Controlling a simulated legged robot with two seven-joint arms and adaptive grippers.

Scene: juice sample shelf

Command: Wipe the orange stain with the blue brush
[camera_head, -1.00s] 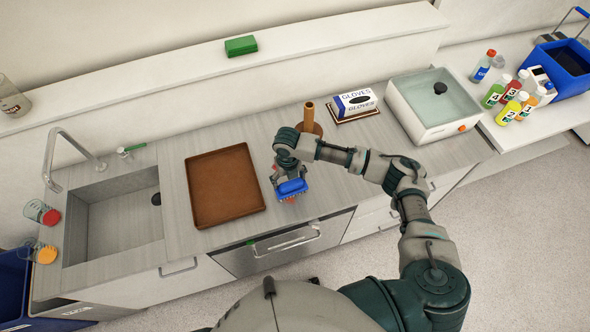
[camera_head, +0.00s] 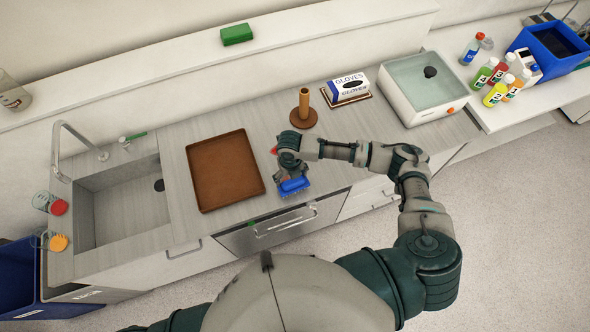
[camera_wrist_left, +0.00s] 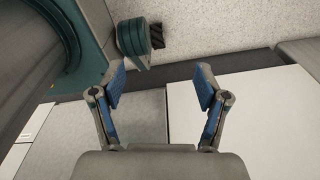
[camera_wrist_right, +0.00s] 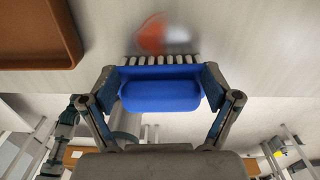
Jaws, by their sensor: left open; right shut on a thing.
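The blue brush (camera_head: 294,186) is in my right gripper (camera_head: 292,172), low over the counter's front part, right of the brown tray. In the right wrist view, the brush (camera_wrist_right: 160,92) is clamped between both fingers (camera_wrist_right: 160,88), its pale bristles pointing away toward the counter. An orange-red patch (camera_wrist_right: 150,36), blurred and pale at one side, lies just beyond the bristles. A small red spot (camera_head: 274,150) also shows beside my right wrist in the head view. Whether the bristles touch the counter is unclear. My left gripper (camera_wrist_left: 160,92) is open and empty in its wrist view.
The brown tray (camera_head: 192,168) lies left of the brush, with the sink (camera_head: 125,200) beyond it. A wooden holder (camera_head: 304,108), glove box (camera_head: 348,87) and water basin (camera_head: 432,112) stand behind and right. Several bottles (camera_head: 497,92) stand farther right.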

